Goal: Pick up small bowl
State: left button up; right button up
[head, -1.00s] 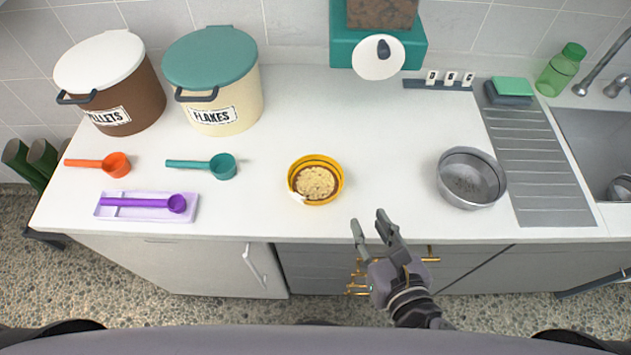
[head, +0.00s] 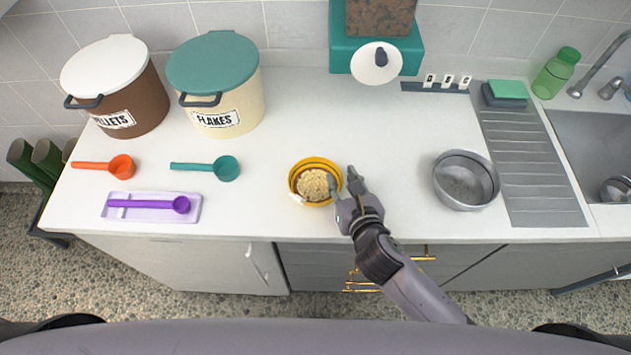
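A small yellow bowl (head: 315,161) with tan flaky food (head: 313,184) in it stands upright on the white counter, in the middle of the head view. My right gripper (head: 342,179) is at the bowl's right front edge. Its fingers are spread apart, one close to the rim at the front right and the other just right of the bowl. I cannot tell whether a finger touches the rim. The bowl rests on the counter. My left gripper is not in view.
A grey metal bowl (head: 466,180) stands to the right, near the ridged drainboard (head: 535,165). Two lidded bins (head: 128,110) (head: 222,116) and a teal dispenser (head: 408,55) stand behind.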

jog(key=shift+x, duration=0.95)
grip_shut()
